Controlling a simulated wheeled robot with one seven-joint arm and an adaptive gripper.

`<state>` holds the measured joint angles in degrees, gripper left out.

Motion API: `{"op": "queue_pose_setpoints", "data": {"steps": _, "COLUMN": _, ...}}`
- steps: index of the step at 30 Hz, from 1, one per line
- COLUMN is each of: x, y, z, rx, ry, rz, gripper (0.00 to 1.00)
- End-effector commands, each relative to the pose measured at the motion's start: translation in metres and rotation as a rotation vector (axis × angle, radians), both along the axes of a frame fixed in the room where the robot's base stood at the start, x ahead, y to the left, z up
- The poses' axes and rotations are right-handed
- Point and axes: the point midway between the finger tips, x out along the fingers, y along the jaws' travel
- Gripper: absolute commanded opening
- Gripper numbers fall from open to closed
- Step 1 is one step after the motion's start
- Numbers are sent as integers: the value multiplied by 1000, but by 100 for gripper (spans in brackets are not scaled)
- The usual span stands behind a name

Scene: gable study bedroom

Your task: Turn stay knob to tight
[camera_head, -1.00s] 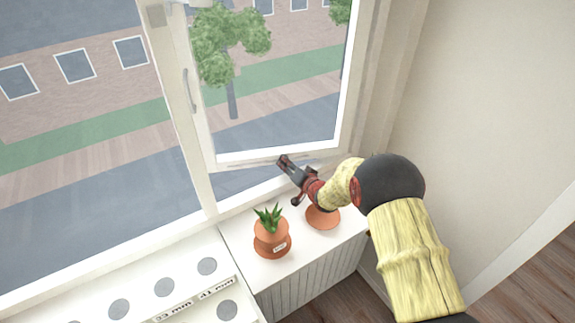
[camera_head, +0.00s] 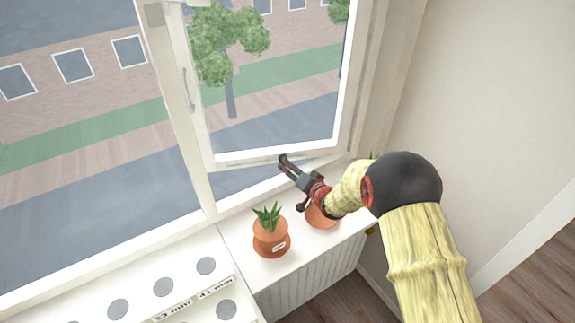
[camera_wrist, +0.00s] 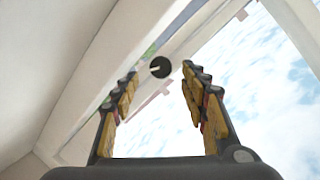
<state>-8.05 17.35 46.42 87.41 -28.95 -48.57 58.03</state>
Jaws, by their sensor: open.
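A dark round knob (camera_wrist: 160,67) with a pale line across its face shows in the wrist view, against the white window frame. I take it to be the stay knob. It appears between the fingertips of my gripper (camera_wrist: 160,80), which are spread apart with nothing held. I cannot tell how far beyond the tips it lies, and no contact shows. In the head view my gripper (camera_head: 286,162) is at the lower edge of the open window sash (camera_head: 262,156); the knob cannot be made out there.
A terracotta pot (camera_head: 270,240) with a green plant stands on the white sill (camera_head: 238,262). Another terracotta pot (camera_head: 321,218) is partly hidden behind my arm. A white panel (camera_head: 185,285) with grey discs and labels is at the lower left. A wall (camera_head: 480,120) rises at right.

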Motion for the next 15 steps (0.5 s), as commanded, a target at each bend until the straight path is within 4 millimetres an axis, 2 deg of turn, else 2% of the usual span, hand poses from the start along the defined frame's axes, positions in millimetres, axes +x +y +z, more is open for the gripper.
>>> {"op": "queue_pose_setpoints", "data": {"steps": 6, "x": -36, "y": -22, "z": 13, "rx": 0, "ry": -1, "rz": -1, "gripper": 44}}
{"op": "queue_pose_setpoints", "data": {"steps": 15, "x": -62, "y": -36, "z": 21, "rx": 0, "ry": -3, "rz": -1, "gripper": 44}}
